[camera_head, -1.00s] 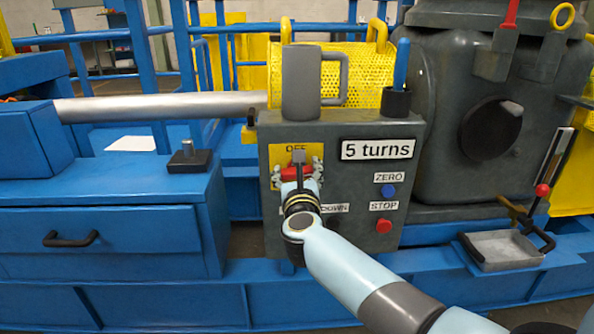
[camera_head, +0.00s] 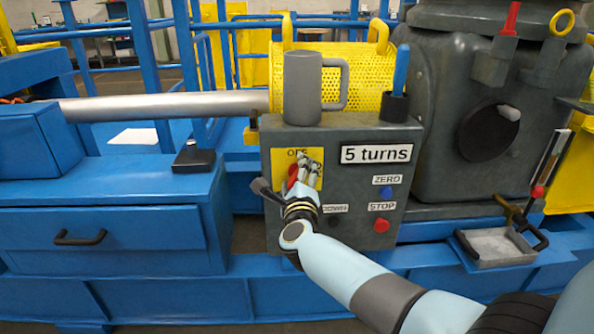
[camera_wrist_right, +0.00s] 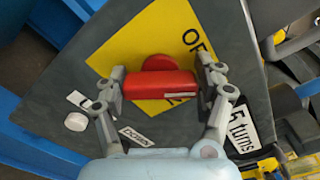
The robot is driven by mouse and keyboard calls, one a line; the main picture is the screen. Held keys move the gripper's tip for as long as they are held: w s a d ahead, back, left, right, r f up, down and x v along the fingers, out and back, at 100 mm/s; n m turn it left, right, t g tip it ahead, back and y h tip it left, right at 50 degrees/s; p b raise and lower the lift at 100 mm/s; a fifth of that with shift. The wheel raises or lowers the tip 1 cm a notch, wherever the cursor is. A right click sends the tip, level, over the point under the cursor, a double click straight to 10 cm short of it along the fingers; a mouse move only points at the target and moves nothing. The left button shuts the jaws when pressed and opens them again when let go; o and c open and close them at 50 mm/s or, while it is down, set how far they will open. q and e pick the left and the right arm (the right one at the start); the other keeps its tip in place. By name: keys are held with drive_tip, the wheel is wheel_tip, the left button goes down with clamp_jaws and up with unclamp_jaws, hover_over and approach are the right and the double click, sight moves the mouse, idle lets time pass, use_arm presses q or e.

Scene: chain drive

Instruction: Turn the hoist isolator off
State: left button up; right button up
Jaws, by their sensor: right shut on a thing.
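The hoist isolator is a red rotary handle (camera_head: 292,176) on a yellow plate (camera_head: 313,158) marked OFF at its top, on the grey control box (camera_head: 345,130). In the right wrist view the red handle (camera_wrist_right: 160,86) lies between the two fingers of my right gripper (camera_wrist_right: 163,86), which is shut on it. In the head view my right gripper (camera_head: 304,172) covers much of the handle and the plate's lower part. The OFF word is partly hidden there. My left gripper is not in view.
On the box are a "5 turns" sign (camera_head: 376,153), a blue ZERO button (camera_head: 386,193) and a red STOP button (camera_head: 381,225). A grey mug (camera_head: 302,90) and a black holder (camera_head: 395,107) with a blue-handled tool stand on top. A metal tray (camera_head: 497,246) is at right.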

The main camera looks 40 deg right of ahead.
drive_tip(key=n+p, duration=0.1)
drive_tip(key=n, duration=0.2)
drive_tip(key=shift+n, duration=0.3)
drive_tip(key=shift+a+f+n+p, duration=0.15)
drive_tip(key=shift+n+p, duration=0.5)
drive_tip(key=shift+n, duration=0.85)
drive_tip(key=o, duration=1.2)
drive_tip(key=shift+c, duration=0.2)
drive_tip(key=v, duration=1.2)
